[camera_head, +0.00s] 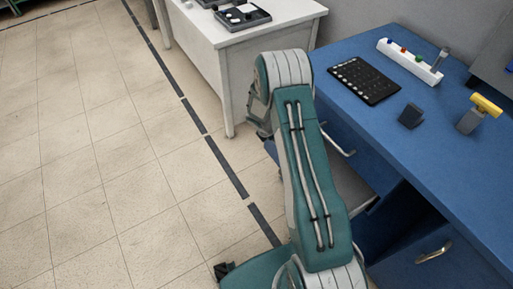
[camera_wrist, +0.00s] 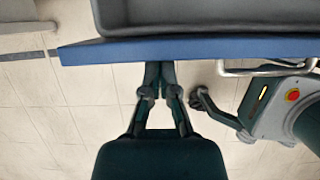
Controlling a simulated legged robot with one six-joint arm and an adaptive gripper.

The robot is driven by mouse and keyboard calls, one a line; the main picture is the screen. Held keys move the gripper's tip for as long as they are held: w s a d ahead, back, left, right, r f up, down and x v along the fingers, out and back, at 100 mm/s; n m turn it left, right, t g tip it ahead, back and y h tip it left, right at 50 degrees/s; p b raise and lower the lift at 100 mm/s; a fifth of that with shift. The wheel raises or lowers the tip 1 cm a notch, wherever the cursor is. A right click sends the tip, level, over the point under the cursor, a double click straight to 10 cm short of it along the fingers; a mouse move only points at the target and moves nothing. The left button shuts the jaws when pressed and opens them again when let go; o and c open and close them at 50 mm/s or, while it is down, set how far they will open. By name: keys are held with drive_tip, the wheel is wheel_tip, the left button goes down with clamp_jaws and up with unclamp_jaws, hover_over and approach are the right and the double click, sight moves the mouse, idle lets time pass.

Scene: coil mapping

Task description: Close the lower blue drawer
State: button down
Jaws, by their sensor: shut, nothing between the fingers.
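The lower blue drawer (camera_head: 349,192) is pulled out of the blue desk, and its grey inside shows to the right of my arm in the head view. Much of it is hidden behind my arm. In the wrist view its blue front (camera_wrist: 100,52) runs across the picture, with the grey tray above it and a metal handle (camera_wrist: 265,69) at the right. My gripper (camera_wrist: 160,68) is shut and empty, with its fingertips at the blue front, left of the handle. I cannot tell whether they touch it. In the head view the gripper is hidden behind the arm.
The blue desk (camera_head: 440,125) carries a black keypad (camera_head: 364,80), a white rack (camera_head: 408,62), a dark block (camera_head: 411,115) and a yellow-topped tool (camera_head: 485,104). Another handle (camera_head: 433,252) is at lower right. A white table (camera_head: 262,33) stands behind. The tiled floor at left is clear.

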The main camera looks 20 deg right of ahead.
drive_tip(key=w+d, duration=0.1)
drive_tip(key=d, duration=0.5)
drive_tip(key=shift+w+d, duration=0.2)
drive_tip(key=shift+d, duration=0.15)
